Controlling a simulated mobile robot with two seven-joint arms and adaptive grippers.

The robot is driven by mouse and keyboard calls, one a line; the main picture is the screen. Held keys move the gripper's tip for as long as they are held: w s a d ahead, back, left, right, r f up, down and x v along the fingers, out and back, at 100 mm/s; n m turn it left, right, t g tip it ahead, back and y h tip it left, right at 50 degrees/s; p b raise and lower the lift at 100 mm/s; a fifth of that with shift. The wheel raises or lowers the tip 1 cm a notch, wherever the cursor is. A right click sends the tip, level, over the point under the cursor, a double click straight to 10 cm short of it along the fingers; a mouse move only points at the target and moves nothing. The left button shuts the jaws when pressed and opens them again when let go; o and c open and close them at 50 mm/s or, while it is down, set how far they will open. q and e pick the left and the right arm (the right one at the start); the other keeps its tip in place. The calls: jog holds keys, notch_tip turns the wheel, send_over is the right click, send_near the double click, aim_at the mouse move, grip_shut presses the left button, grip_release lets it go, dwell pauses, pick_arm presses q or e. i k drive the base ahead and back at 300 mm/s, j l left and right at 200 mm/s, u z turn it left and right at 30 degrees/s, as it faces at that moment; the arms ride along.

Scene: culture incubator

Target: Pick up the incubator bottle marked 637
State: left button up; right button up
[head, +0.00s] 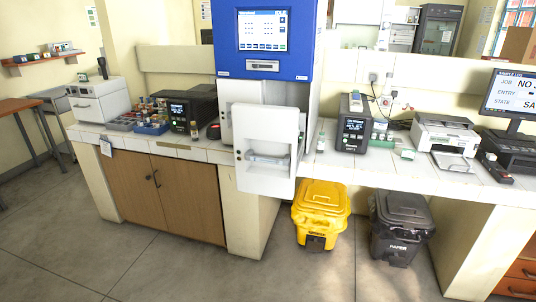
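The incubator (272,62) stands at the middle of the counter, with a blue upper body and a lit screen. Its white door or drawer front (268,118) stands out toward me, with a recess and a pale, clear-looking tray (268,159) in it. I cannot tell whether a bottle lies there. A small bottle (321,142) stands on the counter just right of the incubator, and another small bottle (194,130) stands to its left. No number 637 is legible on any bottle. Neither of my grippers is in view.
A blue rack (151,128) with several small bottles and a dark device (188,110) stand left. Another device (353,130), a printer (445,135) and a monitor (512,97) stand right. Yellow (320,205) and grey (400,215) bins stand below. The foreground floor is clear.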

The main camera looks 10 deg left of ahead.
aim_at(155, 122)
jog(key=i+j+u, duration=0.15)
jog(key=i+j, duration=0.25)
jog(key=j, duration=0.15)
jog(key=i+j+u, duration=0.15)
jog(key=i+j, duration=0.3)
jog(key=i+j+u, duration=0.15)
jog(key=i+j, duration=0.35)
jog(key=i+j+u, duration=0.15)
jog(key=i+j, duration=0.3)
jog(key=i+j+u, duration=0.2)
jog(key=i+j, duration=0.2)
jog(key=i, duration=0.15)
jog(key=i+j+u, duration=0.15)
jog(key=i, duration=0.35)
jog(key=j, duration=0.1)
